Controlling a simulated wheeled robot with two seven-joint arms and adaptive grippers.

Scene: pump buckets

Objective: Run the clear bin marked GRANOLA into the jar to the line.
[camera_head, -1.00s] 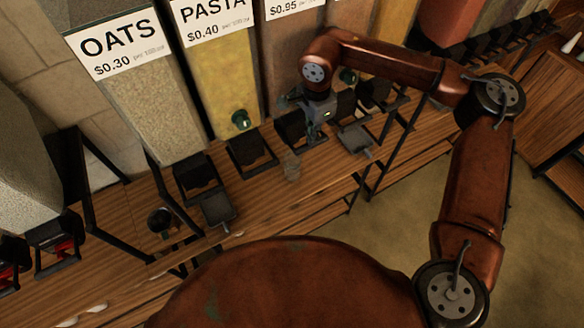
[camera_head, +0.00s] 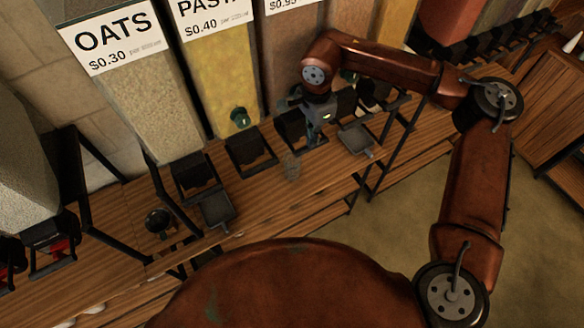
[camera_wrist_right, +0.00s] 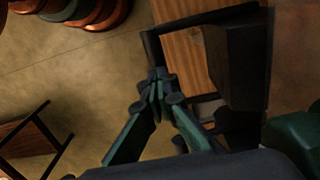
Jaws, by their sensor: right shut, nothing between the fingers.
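No GRANOLA label shows. A third price label (camera_head: 290,3) is cut off at the top, so I cannot read its name. My left gripper is not in view.
Bins marked OATS (camera_head: 113,38) and PASTA (camera_head: 213,12) stand to the left. A green knob (camera_head: 240,117) sits on the pasta bin. Grey scoops (camera_head: 217,210) and (camera_head: 356,139) another scoop lie along the shelf. Black frames (camera_head: 386,155) edge it; open floor (camera_head: 420,215) lies right.

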